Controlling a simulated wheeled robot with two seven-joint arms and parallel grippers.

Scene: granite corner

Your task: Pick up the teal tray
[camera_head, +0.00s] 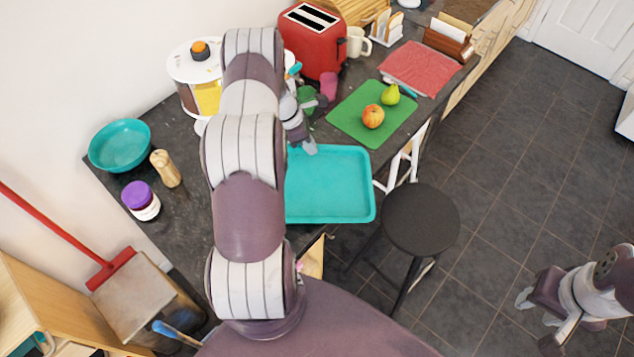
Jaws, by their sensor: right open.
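The teal tray (330,215) lies flat on the dark granite counter, near its front edge. Its left part is hidden behind my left arm, and what shows of it is empty. My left gripper (311,128) is just beyond the tray's far edge, partly hidden by its own arm. I cannot tell whether its jaws are open or whether they touch the tray. My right gripper (535,320) is open and empty, out over the floor at the lower right, well away from the tray.
A green board (345,117) with an apple (373,117) and a pear (390,94) lies beyond the tray. A pink cup (328,86) and red toaster (313,45) stand behind my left gripper. A black stool (420,218) stands right of the tray.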

